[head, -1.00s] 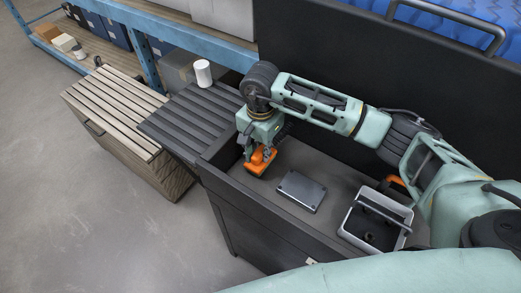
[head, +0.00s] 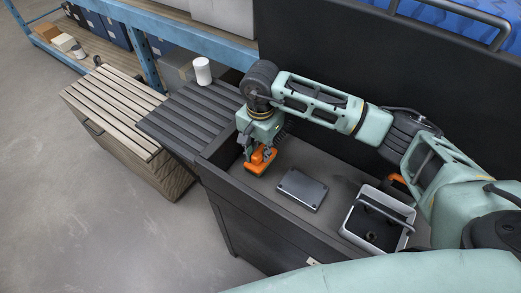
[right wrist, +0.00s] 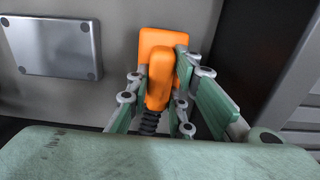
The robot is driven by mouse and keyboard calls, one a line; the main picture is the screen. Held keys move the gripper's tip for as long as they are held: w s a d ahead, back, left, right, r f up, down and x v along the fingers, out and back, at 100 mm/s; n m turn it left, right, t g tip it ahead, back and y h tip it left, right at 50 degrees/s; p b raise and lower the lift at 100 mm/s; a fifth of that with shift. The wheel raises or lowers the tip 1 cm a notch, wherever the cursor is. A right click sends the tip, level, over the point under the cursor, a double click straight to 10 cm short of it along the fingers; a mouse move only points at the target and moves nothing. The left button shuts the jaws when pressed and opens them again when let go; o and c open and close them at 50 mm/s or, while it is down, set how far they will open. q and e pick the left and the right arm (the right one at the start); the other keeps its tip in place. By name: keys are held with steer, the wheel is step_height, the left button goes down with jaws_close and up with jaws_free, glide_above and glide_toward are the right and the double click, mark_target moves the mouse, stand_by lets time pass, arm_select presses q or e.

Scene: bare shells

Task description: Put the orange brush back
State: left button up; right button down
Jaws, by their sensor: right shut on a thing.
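The orange brush (head: 259,160) is at the left end of the dark tray-like bench top (head: 334,182), near its raised left wall. My right gripper (head: 257,149) is over it, pointing down, with its fingers closed around the brush handle. In the right wrist view the orange brush (right wrist: 160,75) stands between the two green fingers (right wrist: 158,105), its wider block beyond the handle. I cannot tell whether the brush touches the bench surface. My left gripper is not in view.
A dark grey flat plate (head: 302,190) lies right of the brush; it also shows in the right wrist view (right wrist: 53,47). A grey handled bin (head: 378,219) stands further right. Left are a dark slatted top (head: 190,122) with a white cup (head: 203,71) and a wooden slatted chest (head: 115,105).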

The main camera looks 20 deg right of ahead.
stand_by(0.3)
steer(key=c, duration=1.5)
jaws_free()
steer(key=shift+o, duration=0.5)
steer(key=o, duration=0.9)
steer(key=shift+r, duration=0.3)
steer(key=shift+r+p, duration=0.4)
steer(key=shift+r, duration=0.7)
steer(key=shift+r, duration=0.15)
steer(key=shift+r, duration=0.1)
